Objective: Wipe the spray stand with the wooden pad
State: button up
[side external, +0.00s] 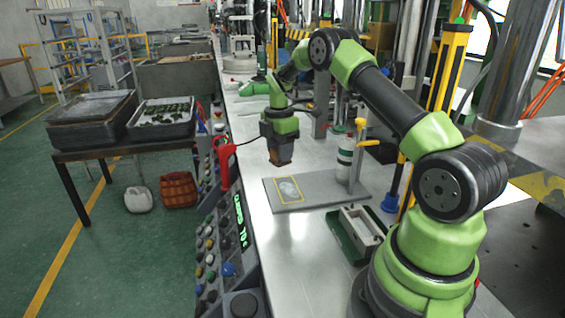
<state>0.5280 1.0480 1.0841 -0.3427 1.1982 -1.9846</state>
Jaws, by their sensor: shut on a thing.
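My gripper (281,146) points down and is shut on the wooden pad (282,158), a small brown block. It holds the pad above the table, over the back-left end of the spray stand. The spray stand (320,197) is a flat grey plate with a yellow outlined rectangle and a pale smear (289,190) inside it. At its right end stands an upright post with a yellow clamp on top. The pad looks apart from the plate.
A green tray with a grey block (358,230) lies in front of the stand, near my base. A red handheld tool (226,162) and a button panel (222,240) line the table's left edge. A blue cap (390,203) is to the right.

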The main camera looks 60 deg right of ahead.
aim_at(284, 180)
jog(key=d, duration=0.2)
jog(key=w+d, duration=0.1)
jog(key=d, duration=0.1)
jog(key=shift+w+f, duration=0.1)
jog(key=shift+f, duration=4.05)
jog(key=shift+s+a+r, duration=0.15)
jog(key=shift+s+a, duration=0.05)
grip_shut()
jog(key=shift+s+a, duration=2.85)
jog(key=shift+a, duration=0.05)
jog(key=shift+w+d, duration=3.05)
jog(key=shift+d, duration=0.1)
notch_tip(284, 180, up, 8)
